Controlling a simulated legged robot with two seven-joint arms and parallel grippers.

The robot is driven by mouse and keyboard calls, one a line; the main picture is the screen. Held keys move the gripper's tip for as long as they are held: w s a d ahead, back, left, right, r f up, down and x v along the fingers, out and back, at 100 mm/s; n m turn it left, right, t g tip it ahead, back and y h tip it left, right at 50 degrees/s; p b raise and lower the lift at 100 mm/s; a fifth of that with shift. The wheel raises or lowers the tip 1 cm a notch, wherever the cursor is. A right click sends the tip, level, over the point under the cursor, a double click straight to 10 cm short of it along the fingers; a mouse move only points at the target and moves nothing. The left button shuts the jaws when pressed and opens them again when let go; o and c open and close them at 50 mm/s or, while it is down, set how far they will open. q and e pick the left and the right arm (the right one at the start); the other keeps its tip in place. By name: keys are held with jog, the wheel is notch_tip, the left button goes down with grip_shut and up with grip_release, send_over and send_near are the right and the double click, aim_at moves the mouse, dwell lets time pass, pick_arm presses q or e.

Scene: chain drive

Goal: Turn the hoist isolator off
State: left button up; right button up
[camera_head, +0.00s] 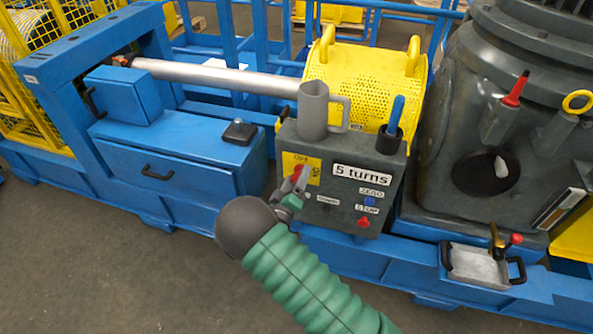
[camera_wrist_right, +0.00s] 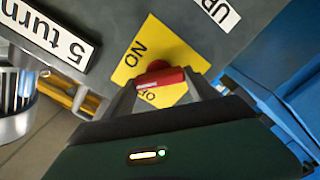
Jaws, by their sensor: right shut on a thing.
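The hoist isolator is a red rotary handle (camera_wrist_right: 162,76) on a yellow plate (camera_wrist_right: 185,48) on the front of a dark grey control box (camera_head: 343,212). In the wrist view the plate reads ON, and a second word is partly covered by the handle. My right gripper (camera_head: 294,188) is at the plate, its fingers (camera_wrist_right: 160,88) on either side of the red handle and shut on it. In the head view the fingers and wrist partly cover the handle. My left gripper is not in view.
The box also carries a "5 turns" label (camera_head: 362,175), a blue button (camera_head: 370,201) and a red stop button (camera_head: 364,222). A grey mug (camera_head: 312,108) and a dark cup with a blue-handled item (camera_head: 388,140) stand on top. Blue drawers (camera_head: 170,160) lie left.

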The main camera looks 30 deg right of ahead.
jog(key=n+p, duration=0.1)
jog(key=n, duration=0.1)
jog(key=n+p, duration=0.1)
jog(key=n, duration=0.1)
jog(key=shift+a+f+n+p, duration=0.15)
jog(key=shift+n+p, duration=0.15)
jog(key=shift+p, duration=0.05)
jog(key=shift+f+n+p, duration=0.2)
jog(key=shift+n+p, duration=0.4)
jog(key=shift+n, duration=1.1)
jog(key=shift+f, duration=0.1)
jog(key=o, duration=1.1)
jog(key=shift+o, duration=1.3)
jog(key=shift+w, duration=0.1)
jog(key=shift+r, duration=0.2)
